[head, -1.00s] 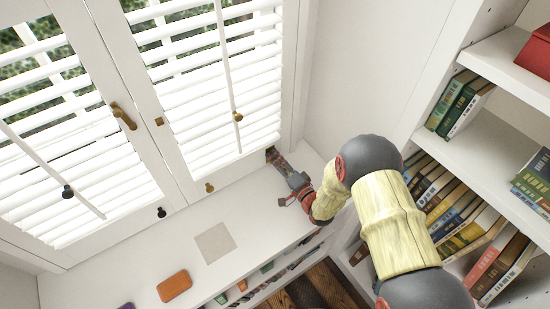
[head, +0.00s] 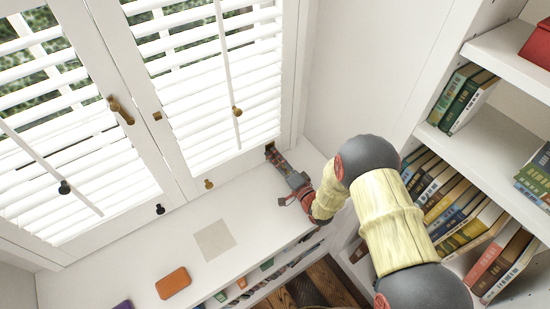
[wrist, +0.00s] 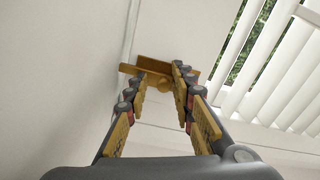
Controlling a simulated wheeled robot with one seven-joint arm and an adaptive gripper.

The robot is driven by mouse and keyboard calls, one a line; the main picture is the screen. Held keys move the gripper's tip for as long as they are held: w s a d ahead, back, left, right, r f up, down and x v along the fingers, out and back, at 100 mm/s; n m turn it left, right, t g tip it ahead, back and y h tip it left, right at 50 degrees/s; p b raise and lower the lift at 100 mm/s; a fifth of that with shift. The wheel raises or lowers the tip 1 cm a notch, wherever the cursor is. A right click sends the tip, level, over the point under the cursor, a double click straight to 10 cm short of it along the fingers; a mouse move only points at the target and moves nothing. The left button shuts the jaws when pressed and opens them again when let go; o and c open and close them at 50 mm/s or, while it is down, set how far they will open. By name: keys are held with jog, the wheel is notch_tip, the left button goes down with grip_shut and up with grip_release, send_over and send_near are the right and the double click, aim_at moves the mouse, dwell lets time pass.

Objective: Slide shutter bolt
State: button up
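The brass shutter bolt (wrist: 152,68) shows in the wrist view as a flat bar with a rounded part below it, beyond my fingertips on the white frame. My gripper (wrist: 160,78) points at it with its two yellow-padded fingers apart. The bolt's rounded part lies between or just behind the tips; I cannot tell whether they touch it. In the head view my gripper (head: 275,154) reaches the lower right corner of the right shutter (head: 225,95), where it mostly hides the bolt.
A brass handle (head: 121,110) sits on the left shutter (head: 60,130). The white sill (head: 150,255) holds a grey square (head: 214,240) and an orange block (head: 173,283). A bookshelf (head: 475,150) stands at right, beside my arm.

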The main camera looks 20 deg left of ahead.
jog(key=v, duration=1.2)
dwell(0.3)
